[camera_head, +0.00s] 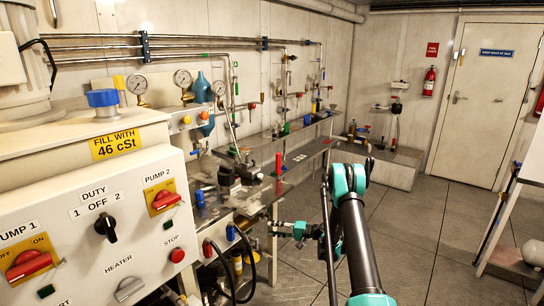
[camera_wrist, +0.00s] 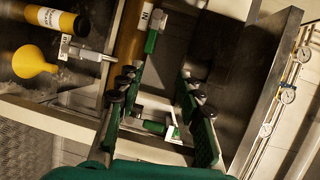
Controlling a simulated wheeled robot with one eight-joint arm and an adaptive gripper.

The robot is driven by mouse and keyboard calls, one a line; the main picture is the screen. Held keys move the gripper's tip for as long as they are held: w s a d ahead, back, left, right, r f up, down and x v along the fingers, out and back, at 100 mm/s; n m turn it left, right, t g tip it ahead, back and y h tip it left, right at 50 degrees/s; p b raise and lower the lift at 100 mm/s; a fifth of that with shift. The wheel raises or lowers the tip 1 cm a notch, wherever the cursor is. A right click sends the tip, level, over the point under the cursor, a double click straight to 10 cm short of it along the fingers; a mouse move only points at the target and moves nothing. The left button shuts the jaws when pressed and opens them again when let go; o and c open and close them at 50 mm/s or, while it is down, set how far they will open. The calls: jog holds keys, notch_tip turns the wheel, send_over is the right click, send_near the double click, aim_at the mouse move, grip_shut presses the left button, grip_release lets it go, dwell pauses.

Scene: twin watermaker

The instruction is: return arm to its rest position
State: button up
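My arm rises from the bottom of the head view and bends at a teal joint. Its lower part reaches left below the metal shelf. My gripper (camera_head: 282,229) is small in the head view, near the shelf's front leg. In the wrist view my gripper (camera_wrist: 160,95) has its two green fingers well apart, with nothing held between them. A green-handled fitting (camera_wrist: 155,127) shows in the gap between the fingers; I cannot tell how far behind them it is.
A white control panel (camera_head: 90,225) stands close on the left. The metal shelf (camera_head: 305,150) carries valves and fittings. A yellow funnel (camera_wrist: 35,62) and yellow bottle (camera_wrist: 52,18) lie left of the fingers. A white table (camera_head: 532,165) stands right; the floor (camera_head: 430,225) between is clear.

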jog(key=s+d+r+n+h, duration=0.1)
jog(key=s+d+r+h, duration=0.1)
jog(key=s+r+h, duration=0.4)
jog(key=s+d+r+h, duration=0.1)
jog(key=s+d+r, duration=0.1)
jog(key=s+r, duration=0.65)
jog(key=s+d+r+n+h, duration=0.1)
jog(key=s+d+h, duration=0.3)
jog(key=s, duration=1)
jog(key=s+d+r+h, duration=0.2)
jog(key=s+d+h, duration=0.3)
jog(key=s+d, duration=0.5)
jog(key=s, duration=0.4)
jog(key=shift+n, duration=0.4)
